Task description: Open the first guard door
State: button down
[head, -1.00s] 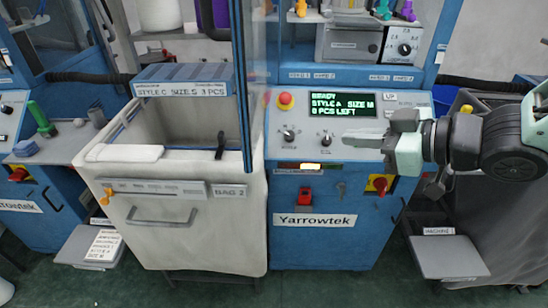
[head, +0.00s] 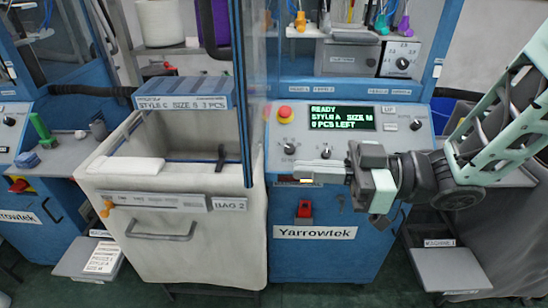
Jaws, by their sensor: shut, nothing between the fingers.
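The guard door (head: 241,95) is a clear panel with a blue frame on the blue Yarrowtek machine (head: 350,250). It stands swung out toward me, seen nearly edge-on, and its lower corner reaches in front of the bin's right side. The machine's upper bay shows uncovered to the right of it. My gripper (head: 304,173) is shut and empty, pointing left in front of the lower control panel, right of the door's lower end. It appears apart from the door. It hides part of the panel's lower edge.
A cream bin (head: 165,250) marked BAG 2 stands left of the machine. The control panel has a red button (head: 285,112), knobs and a lit display (head: 344,118) reading READY. A red switch (head: 304,209) sits below. A low grey step (head: 452,270) stands at right.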

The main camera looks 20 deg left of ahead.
aim_at(248, 167)
jog(key=a, duration=0.1)
jog(key=a+p, duration=0.1)
jog(key=a, duration=0.3)
jog(key=shift+s+a+r+p, duration=0.1)
jog(key=shift+s+p, duration=0.25)
jog(key=shift+s, duration=0.05)
jog(key=shift+a, duration=0.3)
jog(key=shift+s, duration=0.1)
